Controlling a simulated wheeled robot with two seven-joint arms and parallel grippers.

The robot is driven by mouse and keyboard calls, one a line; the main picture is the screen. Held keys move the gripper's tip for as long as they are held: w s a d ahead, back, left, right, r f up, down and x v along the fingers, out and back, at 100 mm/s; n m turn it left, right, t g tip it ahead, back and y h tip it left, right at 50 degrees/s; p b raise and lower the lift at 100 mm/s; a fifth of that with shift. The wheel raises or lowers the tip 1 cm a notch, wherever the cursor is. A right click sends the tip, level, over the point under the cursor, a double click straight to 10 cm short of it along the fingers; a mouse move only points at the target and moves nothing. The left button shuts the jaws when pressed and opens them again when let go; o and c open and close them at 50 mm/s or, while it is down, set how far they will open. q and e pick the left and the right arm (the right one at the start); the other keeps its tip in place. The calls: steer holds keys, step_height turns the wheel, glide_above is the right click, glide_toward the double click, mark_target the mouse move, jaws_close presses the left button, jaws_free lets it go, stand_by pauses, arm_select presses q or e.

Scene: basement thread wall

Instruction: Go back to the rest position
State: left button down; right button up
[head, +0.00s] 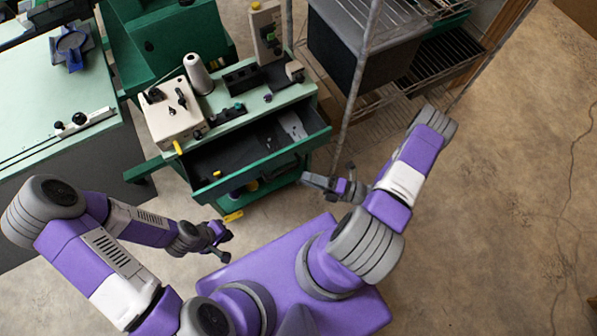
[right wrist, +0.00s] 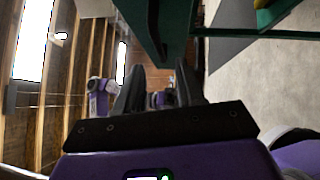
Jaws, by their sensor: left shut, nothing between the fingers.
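My left gripper (head: 222,248) is in front of the green cart, low on the left side of my purple base, with its fingers together and nothing in them. My right gripper (head: 312,181) is just in front of the right part of the cart's open drawer. In the right wrist view its two dark fingers (right wrist: 160,88) stand apart, with nothing seen between them. My right arm is bent, with its elbow out to the right near the wire shelf. In the head view I cannot tell whether the right gripper touches the drawer.
A wire shelf (head: 362,70) stands behind right; a pale green table (head: 60,120) is at left. The floor (head: 500,190) at right is clear.

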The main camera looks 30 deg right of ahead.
steer(key=shift+s+d, duration=0.2)
stand_by(0.4)
steer(key=s+a+f+n+g+h+b, duration=0.1)
steer(key=s+a+f+n+g, duration=0.35)
steer(key=n+g, duration=0.65)
steer(key=s+a+f+n+g+h+b, duration=0.1)
steer(key=s+a+n+g, duration=0.55)
steer(key=n, duration=0.85)
steer(key=w+n+t+h+p, duration=0.2)
steer(key=w+n+t+h, duration=0.2)
steer(key=n, duration=1)
steer(key=w+f+h, duration=0.1)
steer(key=w+h, duration=0.2)
steer(key=w, duration=0.2)
steer(key=shift+w+a+n+t+h, duration=0.3)
steer(key=shift+n+t+h, duration=0.05)
steer(key=shift+n+h, duration=0.05)
